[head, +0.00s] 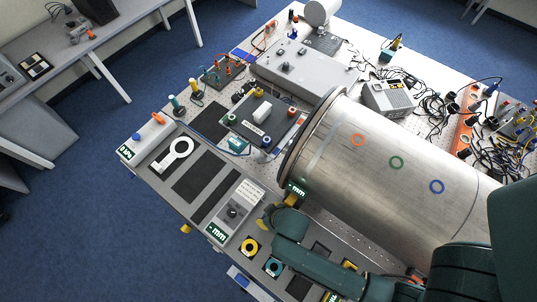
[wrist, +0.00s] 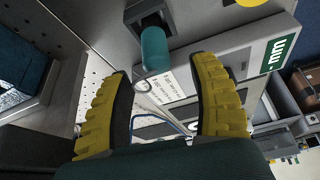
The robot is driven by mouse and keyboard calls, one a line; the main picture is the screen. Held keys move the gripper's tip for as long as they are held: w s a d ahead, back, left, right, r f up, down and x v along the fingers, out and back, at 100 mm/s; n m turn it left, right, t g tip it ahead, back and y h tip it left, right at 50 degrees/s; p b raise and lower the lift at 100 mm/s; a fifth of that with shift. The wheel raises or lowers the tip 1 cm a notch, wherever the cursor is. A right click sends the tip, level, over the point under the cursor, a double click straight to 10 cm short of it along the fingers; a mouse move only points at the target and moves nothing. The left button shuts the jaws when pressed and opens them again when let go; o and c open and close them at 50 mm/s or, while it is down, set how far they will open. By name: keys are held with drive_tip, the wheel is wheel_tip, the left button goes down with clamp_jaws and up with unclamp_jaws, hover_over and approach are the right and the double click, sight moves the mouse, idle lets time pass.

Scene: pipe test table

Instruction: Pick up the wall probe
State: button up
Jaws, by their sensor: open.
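My gripper (wrist: 165,76) is open, with its two yellow ribbed fingers apart in the wrist view. A teal rounded handle (wrist: 155,50), which looks like the wall probe, sticks out of a dark holder (wrist: 149,22) just beyond the fingertips, roughly between them and nearer the left one. I see no contact between fingers and handle. In the head view my gripper (head: 277,211) is low at the front of the table, beside the near end of the large metal pipe (head: 385,165). The handle cannot be made out there, probably hidden by my gripper and arm.
A grey unit with a green mm display (wrist: 280,50) is close beyond the right finger. A white ring-ended tool (head: 175,155) lies on the front panel, left of a grey gauge box (head: 235,210). A yellow ring (head: 249,246) and teal ring (head: 273,267) are near my arm.

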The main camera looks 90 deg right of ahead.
wheel_tip(320, 180, down, 3)
drive_tip(key=shift+f+b, duration=0.1)
drive_tip(key=shift+b, duration=0.6)
drive_tip(key=shift+d+r, duration=0.15)
drive_tip(key=shift+r, duration=0.05)
clamp_jaws()
